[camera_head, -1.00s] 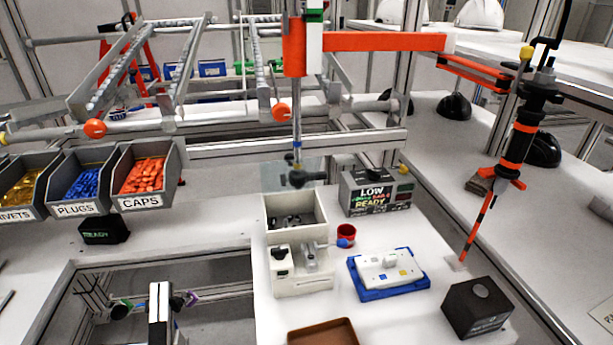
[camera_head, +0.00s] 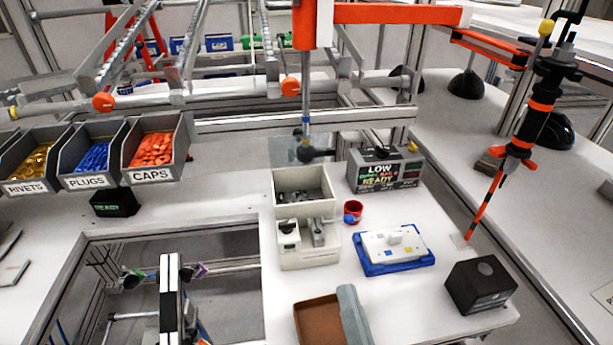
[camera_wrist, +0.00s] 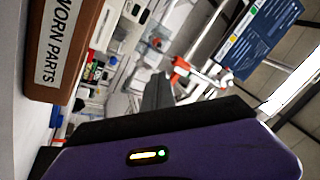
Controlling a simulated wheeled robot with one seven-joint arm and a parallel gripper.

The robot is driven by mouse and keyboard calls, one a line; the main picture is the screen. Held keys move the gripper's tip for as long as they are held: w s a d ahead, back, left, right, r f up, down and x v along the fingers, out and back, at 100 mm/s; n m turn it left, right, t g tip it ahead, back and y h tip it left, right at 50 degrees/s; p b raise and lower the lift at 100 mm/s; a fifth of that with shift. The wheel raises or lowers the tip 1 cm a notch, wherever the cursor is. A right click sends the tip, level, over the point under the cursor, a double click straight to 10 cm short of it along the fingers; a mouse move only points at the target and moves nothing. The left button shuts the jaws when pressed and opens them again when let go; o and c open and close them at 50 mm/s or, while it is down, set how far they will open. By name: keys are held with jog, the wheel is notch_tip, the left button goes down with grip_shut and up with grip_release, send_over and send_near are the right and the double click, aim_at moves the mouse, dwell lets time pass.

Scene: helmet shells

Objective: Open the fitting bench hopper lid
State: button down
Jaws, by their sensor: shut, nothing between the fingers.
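The fitting bench hopper (camera_head: 303,207) is a white, box-shaped unit at the middle of the bench in the head view. Grey parts show inside its top. A clear panel (camera_head: 284,150) stands at its back edge; I cannot tell whether this is the lid. A small dark knob and a grey metal piece sit on the hopper's lower front. My gripper (camera_wrist: 157,93) shows in the wrist view as a dark grey finger piece, shut and empty. A grey-blue piece that seems part of it reaches over the brown tray in the head view, in front of the hopper and apart from it.
The brown tray (camera_head: 316,318), labelled WORN PARTS in the wrist view (camera_wrist: 62,40), lies in front of the hopper. A red cup (camera_head: 353,212), a blue tray (camera_head: 372,266), a black box (camera_head: 481,285) and a display box (camera_head: 385,170) stand to the right. An orange-banded tool (camera_head: 527,125) hangs at right.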

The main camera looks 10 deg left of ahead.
jog(key=w+a+r+m+t, duration=0.1)
jog(key=w+a+r+m, duration=0.2)
jog(key=w+a+m, duration=0.25)
jog(key=m+h+p, duration=0.1)
jog(key=m+p, duration=0.1)
jog(key=m, duration=0.3)
send_near(303, 139)
jog(key=shift+n, duration=0.25)
jog(key=x, duration=0.6)
jog(key=shift+w+a+f, duration=0.1)
jog(key=shift+w+a, duration=0.1)
jog(key=shift+w, duration=0.25)
jog(key=shift+r+b+x, duration=0.2)
jog(key=shift+b+x, duration=0.45)
jog(key=shift+x, duration=0.5)
jog(key=shift+s, duration=0.1)
